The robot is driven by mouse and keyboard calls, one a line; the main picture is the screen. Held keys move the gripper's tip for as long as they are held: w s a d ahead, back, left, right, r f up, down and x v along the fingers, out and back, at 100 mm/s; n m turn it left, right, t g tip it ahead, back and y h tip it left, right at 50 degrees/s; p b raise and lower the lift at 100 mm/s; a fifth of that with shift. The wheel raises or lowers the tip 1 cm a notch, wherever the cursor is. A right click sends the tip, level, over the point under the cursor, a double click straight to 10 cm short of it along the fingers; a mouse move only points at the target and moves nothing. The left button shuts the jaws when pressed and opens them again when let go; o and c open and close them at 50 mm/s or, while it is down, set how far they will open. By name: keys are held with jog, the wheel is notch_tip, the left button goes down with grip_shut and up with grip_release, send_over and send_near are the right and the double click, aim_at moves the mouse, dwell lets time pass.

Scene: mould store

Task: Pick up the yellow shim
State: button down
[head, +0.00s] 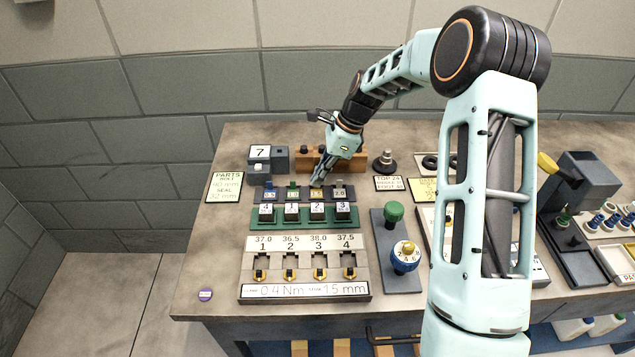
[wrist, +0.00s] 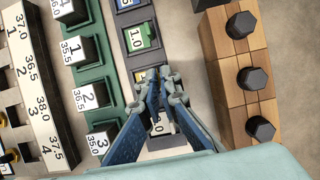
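The yellow shim (head: 317,194) stands in its slot in the dark shim rack, between the green shim (head: 293,192) and the grey 2.0 shim (head: 339,193). My gripper (head: 318,180) points down at the yellow shim's place from above. In the wrist view, my gripper's fingertips (wrist: 158,77) are close together over the slot beyond the green shim (wrist: 140,37). The fingers hide most of the yellow shim there, so I cannot see whether they touch it.
The green rack of numbered blocks (head: 304,224) stands just in front. A wooden block with dark knobs (head: 345,158) stands behind; it is at the right in the wrist view (wrist: 235,80). A grey box marked 7 (head: 268,160) is at the back left. Bare bench shows at left.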

jog(key=shift+r, duration=0.45)
notch_tip(320, 180, up, 2)
jog(key=shift+r+b, duration=0.25)
jog(key=shift+b, duration=0.1)
jog(key=s+r+b, duration=0.1)
jog(key=s+r, duration=0.8)
jog(key=s, duration=0.5)
jog(key=shift+a+r+b, duration=0.15)
jog(key=shift+r+b, duration=0.15)
